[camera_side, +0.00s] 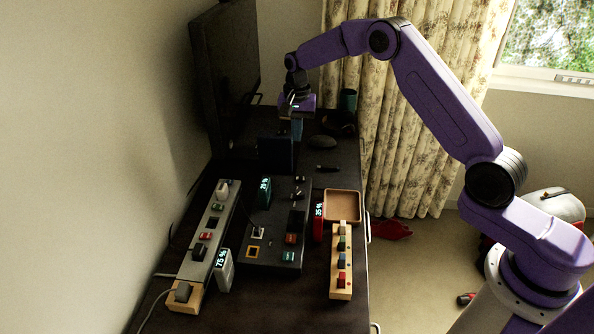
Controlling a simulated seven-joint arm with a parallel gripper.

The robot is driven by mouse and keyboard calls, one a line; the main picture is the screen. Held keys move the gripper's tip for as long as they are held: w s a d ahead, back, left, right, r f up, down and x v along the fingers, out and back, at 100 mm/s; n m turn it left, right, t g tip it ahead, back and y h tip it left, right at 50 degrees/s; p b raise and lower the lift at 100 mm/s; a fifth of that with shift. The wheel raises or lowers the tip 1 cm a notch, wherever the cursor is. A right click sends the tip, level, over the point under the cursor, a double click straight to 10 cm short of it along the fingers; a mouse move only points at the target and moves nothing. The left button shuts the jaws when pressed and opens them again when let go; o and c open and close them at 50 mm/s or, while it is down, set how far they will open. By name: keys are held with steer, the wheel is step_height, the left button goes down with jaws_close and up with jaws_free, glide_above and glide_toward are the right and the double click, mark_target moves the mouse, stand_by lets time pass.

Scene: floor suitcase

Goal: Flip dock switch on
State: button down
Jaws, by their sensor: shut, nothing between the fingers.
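A dark dock-like panel (270,245) lies on the middle of the desk. It carries small knobs at its far end and several coloured buttons or switches, among them a red one (291,239) and a green one (289,256). I cannot tell which is the dock switch or how it is set. My gripper (297,136) points down above the far part of the desk, behind the panel and apart from it. It is shut and empty. Its fingertips are small and dark here, near an upright dark block (276,155).
A grey strip with switches (206,236) lies left of the panel. A wooden strip with coloured blocks (339,290) and a wooden tray (342,192) are on the right. Small displays (224,270) stand between.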

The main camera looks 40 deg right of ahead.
mark_target(298, 178)
stand_by(0.3)
step_height(298, 178, down, 14)
stand_by(0.7)
steer(key=shift+f, duration=0.2)
steer(key=shift+d, duration=0.1)
stand_by(0.3)
steer(key=shift+s+d+r, duration=0.2)
steer(key=shift+s+d, duration=0.25)
steer(key=shift+s, duration=0.05)
step_height(298, 178, up, 14)
stand_by(0.8)
steer(key=shift+w+a, duration=0.1)
